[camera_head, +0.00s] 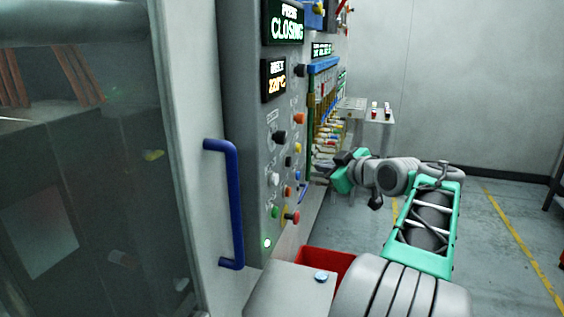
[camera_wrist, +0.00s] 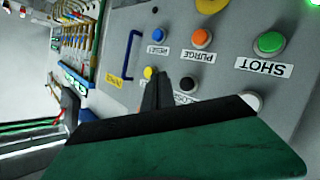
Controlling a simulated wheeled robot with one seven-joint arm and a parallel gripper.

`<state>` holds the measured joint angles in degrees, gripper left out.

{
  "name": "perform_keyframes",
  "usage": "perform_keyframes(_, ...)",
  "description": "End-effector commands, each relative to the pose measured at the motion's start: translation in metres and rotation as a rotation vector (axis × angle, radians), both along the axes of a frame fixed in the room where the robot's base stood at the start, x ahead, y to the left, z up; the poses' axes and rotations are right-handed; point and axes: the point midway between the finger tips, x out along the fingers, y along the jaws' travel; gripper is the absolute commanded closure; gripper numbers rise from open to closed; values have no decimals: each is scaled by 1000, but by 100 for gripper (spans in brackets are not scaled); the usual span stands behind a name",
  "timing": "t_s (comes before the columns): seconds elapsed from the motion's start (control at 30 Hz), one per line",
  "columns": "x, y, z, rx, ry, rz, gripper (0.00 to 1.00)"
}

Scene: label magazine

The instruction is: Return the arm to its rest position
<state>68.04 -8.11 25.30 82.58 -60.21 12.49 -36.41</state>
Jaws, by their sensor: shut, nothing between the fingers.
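My arm (camera_head: 430,218) reaches forward from the lower right in the head view, its green and grey links bent toward the control panel (camera_head: 262,190). My gripper (camera_head: 326,168) is at the panel's right side, near its lower right part. In the wrist view my gripper (camera_wrist: 156,88) shows its dark fingers together, with nothing between them. They lie in front of the panel's buttons, close to a black button (camera_wrist: 188,84) and a yellow one (camera_wrist: 149,73). Whether the fingertips touch the panel cannot be told.
A blue door handle (camera_head: 234,205) stands out left of the panel. The lit screen (camera_head: 284,22) reads "CLOSING". A red bin (camera_head: 325,262) sits low, beside my arm. A small table (camera_head: 378,114) stands behind. Open floor (camera_head: 490,235) lies to the right.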

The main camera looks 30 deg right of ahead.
Motion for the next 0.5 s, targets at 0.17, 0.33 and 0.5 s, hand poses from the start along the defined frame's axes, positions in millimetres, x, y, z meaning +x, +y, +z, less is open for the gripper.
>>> perform_keyframes(0.17,-1,0,-2,56,3,-16,100)
perform_keyframes(0.33,-37,-31,-88,383,229,-274,100)
perform_keyframes(0.5,-112,-33,-198,692,468,-609,100)
